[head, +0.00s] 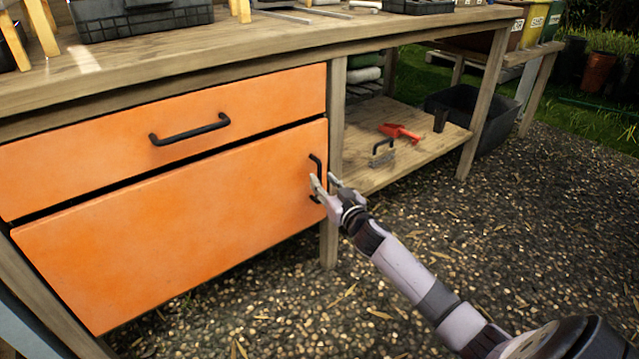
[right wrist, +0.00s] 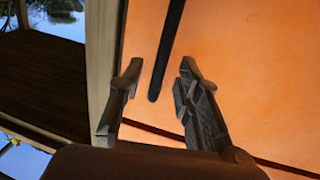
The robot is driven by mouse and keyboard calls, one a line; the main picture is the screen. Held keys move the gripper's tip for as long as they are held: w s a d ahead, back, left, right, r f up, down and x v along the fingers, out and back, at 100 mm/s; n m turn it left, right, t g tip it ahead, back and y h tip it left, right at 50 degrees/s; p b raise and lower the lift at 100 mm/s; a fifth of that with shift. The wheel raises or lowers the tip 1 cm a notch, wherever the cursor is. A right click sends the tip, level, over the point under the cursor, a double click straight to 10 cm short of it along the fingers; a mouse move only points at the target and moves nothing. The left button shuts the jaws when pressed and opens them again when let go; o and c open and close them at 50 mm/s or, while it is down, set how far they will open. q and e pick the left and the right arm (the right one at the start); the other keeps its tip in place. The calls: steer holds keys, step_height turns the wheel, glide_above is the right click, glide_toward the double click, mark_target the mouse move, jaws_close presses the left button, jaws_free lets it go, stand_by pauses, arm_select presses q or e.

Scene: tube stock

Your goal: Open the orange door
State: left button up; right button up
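The orange door (head: 160,225) is the large lower panel of the workbench, beneath an orange drawer (head: 90,160). It looks shut. Its black upright handle (head: 315,162) is near its right edge. My right gripper (head: 325,180) is at the lower part of this handle, fingers pointing at the door. In the right wrist view the handle (right wrist: 167,50) ends between the two spread fingers (right wrist: 160,72), with a gap visible on each side. The gripper is open and holds nothing. The left gripper is not in view.
A wooden leg (head: 336,110) stands just right of the door. Beyond it, a low shelf (head: 430,145) holds a red scoop (head: 399,132) and a brush-like tool (head: 382,154). A black bin (head: 485,125) stands farther right. The gravel (head: 540,230) in front is clear.

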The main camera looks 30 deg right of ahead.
mark_target(320, 178)
steer(key=shift+w+d+b, duration=0.15)
steer(key=shift+w+b, duration=0.2)
steer(key=shift+w, duration=1.15)
steer(key=shift+c, duration=0.5)
jaws_close()
